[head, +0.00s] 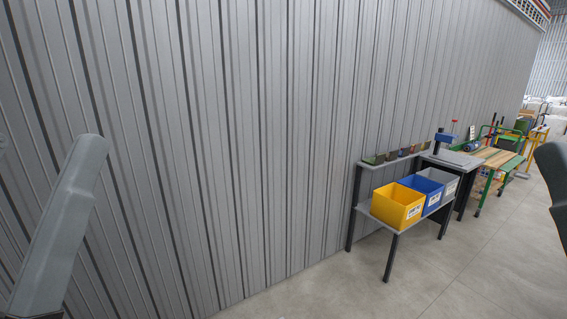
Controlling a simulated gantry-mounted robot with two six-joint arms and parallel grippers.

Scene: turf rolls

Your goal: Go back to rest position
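Part of my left arm (62,225) shows as a grey link at the left edge of the head view. Its gripper is out of view. A dark grey part of my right arm (555,185) shows at the right edge, and its gripper is also out of view. No turf roll can be made out in this view. Neither visible arm part touches anything that I can see.
A grey corrugated wall (260,130) fills most of the view. Along it stand a shelf table (364,215) with a yellow bin (398,207), a blue bin (424,192) and a grey bin (445,182), then a green-framed wooden bench (497,160). The concrete floor (480,265) in front is clear.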

